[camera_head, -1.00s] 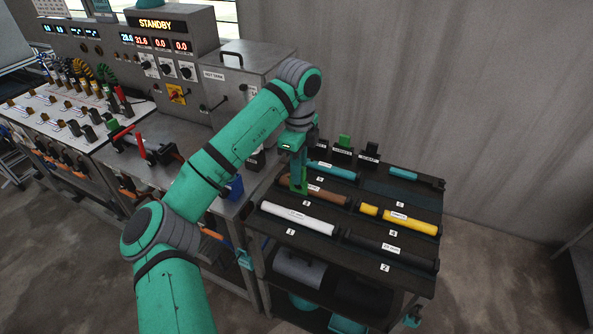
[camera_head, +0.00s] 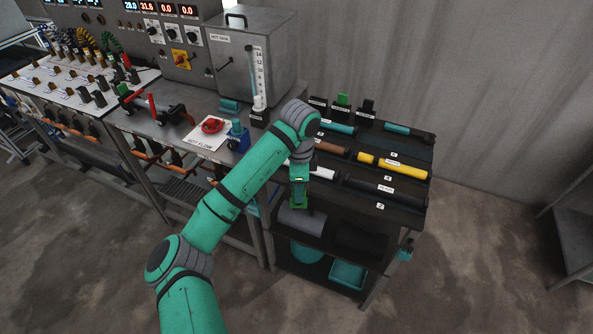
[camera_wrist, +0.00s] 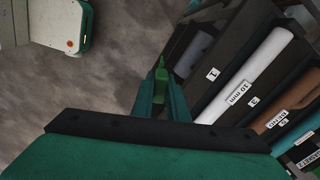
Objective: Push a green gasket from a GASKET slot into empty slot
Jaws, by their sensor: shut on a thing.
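My gripper (camera_head: 300,201) is over the front left of the dark cart. In the wrist view its two fingers (camera_wrist: 161,97) are shut on a small green gasket (camera_wrist: 161,72) that sticks out beyond the tips. Another green piece (camera_head: 343,98) stands in the middle of three black labelled holders along the cart's back edge. The left holder (camera_head: 318,104) and right holder (camera_head: 366,107) show black tops. I cannot read their labels, nor tell which slot is empty.
The cart top holds a white tube (camera_head: 323,174), a brown tube (camera_head: 331,147), a yellow tube (camera_head: 399,168) and a black tube (camera_head: 385,190) in numbered troughs. A workbench (camera_head: 170,128) stands to the left. Open floor (camera_head: 470,270) lies right of the cart.

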